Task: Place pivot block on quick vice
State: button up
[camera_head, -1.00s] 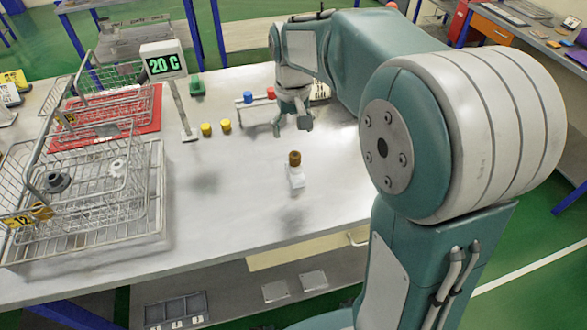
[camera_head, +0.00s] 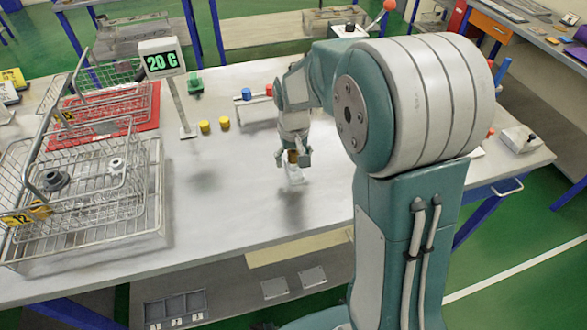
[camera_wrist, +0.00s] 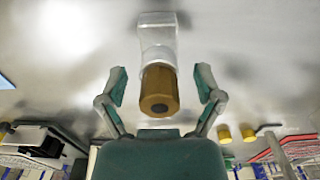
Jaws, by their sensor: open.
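A small block with a brass-brown cylinder on top and a pale base, likely the pivot block (camera_head: 293,156), stands upright on the metal table. It also shows in the wrist view (camera_wrist: 159,88), with its cylinder end toward the camera. My gripper (camera_head: 292,158) is above it with fingers open. In the wrist view my gripper (camera_wrist: 161,86) has one finger on each side of the cylinder, with a gap on both sides.
Wire baskets (camera_head: 90,190) holding grey and white parts fill the table's left. A small rack with blue and red pieces (camera_head: 250,105) is behind my gripper. The front middle is clear.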

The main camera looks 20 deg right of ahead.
grip_shut()
jog(key=shift+r, duration=0.1)
